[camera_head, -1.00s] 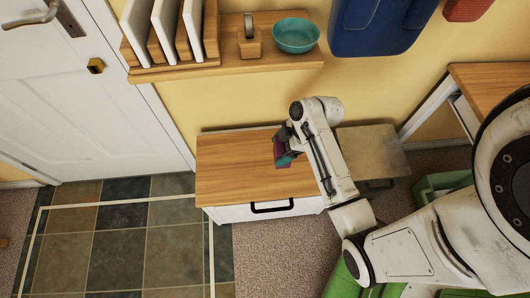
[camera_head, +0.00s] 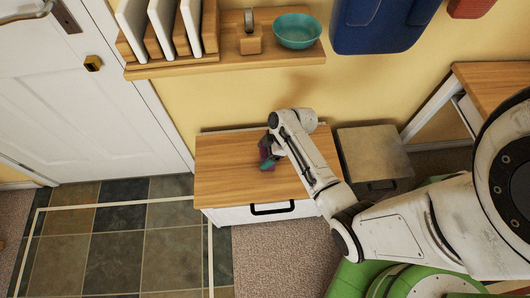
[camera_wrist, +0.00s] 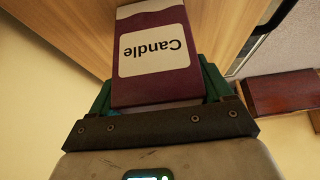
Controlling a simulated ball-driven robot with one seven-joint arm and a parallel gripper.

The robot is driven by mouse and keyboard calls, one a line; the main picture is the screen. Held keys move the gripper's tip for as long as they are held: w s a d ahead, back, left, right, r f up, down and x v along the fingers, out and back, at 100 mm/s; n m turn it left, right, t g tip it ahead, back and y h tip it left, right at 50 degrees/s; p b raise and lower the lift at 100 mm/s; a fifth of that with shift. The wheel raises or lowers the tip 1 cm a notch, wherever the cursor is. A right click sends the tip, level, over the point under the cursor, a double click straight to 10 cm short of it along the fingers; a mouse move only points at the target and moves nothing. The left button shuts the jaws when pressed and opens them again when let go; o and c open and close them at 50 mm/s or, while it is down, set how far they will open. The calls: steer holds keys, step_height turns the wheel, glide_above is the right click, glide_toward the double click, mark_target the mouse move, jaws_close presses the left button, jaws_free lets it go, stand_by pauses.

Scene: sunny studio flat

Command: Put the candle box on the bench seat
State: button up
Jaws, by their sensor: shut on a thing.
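The candle box (camera_wrist: 155,25) is dark purple with a cream label reading "Candle", upside down in the wrist view. It also shows small and dark in the head view (camera_head: 264,147). My gripper (camera_head: 268,158) is shut on it, with the green fingers on either side of the box in the wrist view (camera_wrist: 160,88). The bench seat (camera_head: 222,172) is a wooden top over a white drawer front with a black handle. The gripper and box are over the middle of the seat. I cannot tell whether the box touches the wood.
A wall shelf (camera_head: 225,64) with upright white items and a teal bowl (camera_head: 297,31) is above the bench. A grey box (camera_head: 372,153) stands to its right. The seat's left part is clear. A reddish-brown block (camera_wrist: 280,94) shows in the wrist view.

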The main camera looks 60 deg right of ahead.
steer(key=shift+f, duration=0.15)
steer(key=o, duration=1.1)
steer(key=shift+o, duration=0.2)
steer(key=p+v, duration=0.2)
steer(key=v, duration=1)
steer(key=s+a+r+m+g+h, duration=0.2)
steer(key=s+a+r+m, duration=0.1)
steer(key=a, duration=0.4)
steer(key=s+a+r+m+g+h, duration=0.1)
steer(key=s+a+r+m, duration=0.3)
steer(key=s+a, duration=0.3)
steer(key=shift+m+g+h, duration=0.4)
steer(key=shift+m, duration=0.1)
